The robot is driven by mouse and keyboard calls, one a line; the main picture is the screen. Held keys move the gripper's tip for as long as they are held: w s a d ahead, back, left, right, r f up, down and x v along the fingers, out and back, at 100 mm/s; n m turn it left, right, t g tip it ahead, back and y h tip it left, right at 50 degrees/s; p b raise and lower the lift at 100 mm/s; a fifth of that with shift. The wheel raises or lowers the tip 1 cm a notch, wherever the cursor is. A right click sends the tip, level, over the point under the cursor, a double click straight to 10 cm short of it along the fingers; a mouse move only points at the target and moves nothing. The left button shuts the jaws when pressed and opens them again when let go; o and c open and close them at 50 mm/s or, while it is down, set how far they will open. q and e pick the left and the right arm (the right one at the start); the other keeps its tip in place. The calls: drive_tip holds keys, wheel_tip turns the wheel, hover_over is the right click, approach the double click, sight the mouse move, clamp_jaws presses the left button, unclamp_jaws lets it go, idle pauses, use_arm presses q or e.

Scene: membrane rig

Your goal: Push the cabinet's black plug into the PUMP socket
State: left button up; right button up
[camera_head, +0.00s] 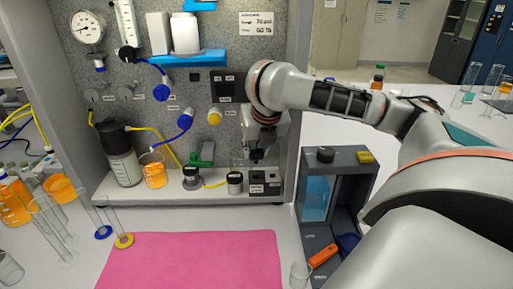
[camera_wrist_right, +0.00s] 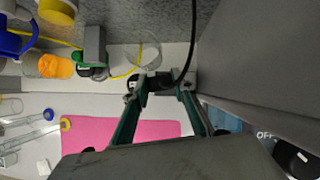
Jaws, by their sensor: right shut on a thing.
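My right gripper (camera_head: 257,152) hangs fingers-down in front of the grey rig panel, above a small block with dark sockets (camera_head: 257,178). In the right wrist view my gripper (camera_wrist_right: 163,85) is shut on the black plug (camera_wrist_right: 160,83), which sits between the two green-grey fingertips. A black cable (camera_wrist_right: 189,52) curves up near the plug. The plug's lower end and the socket under it are hidden, so I cannot tell whether they touch. The socket labels are too small to read, so I cannot tell which is PUMP. My left gripper is not in view.
A cabinet-like grey box with a blue window (camera_head: 316,195) stands right of the rig. Left of the sockets are a black-lidded jar (camera_head: 235,183), a green clamp (camera_head: 203,155) and an orange beaker (camera_head: 153,172). A pink mat (camera_head: 190,262) lies clear in front.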

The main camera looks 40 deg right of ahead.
sight(257, 159)
drive_tip(key=shift+f+b, duration=0.4)
drive_tip(key=shift+f, duration=0.35)
drive_tip(key=shift+f+b, duration=0.2)
drive_tip(key=shift+b, duration=0.2)
drive_tip(key=shift+f+b, duration=0.45)
drive_tip(key=shift+b, duration=0.2)
drive_tip(key=shift+f+b, duration=0.75)
drive_tip(key=shift+b, duration=0.15)
drive_tip(key=shift+f, duration=1.1)
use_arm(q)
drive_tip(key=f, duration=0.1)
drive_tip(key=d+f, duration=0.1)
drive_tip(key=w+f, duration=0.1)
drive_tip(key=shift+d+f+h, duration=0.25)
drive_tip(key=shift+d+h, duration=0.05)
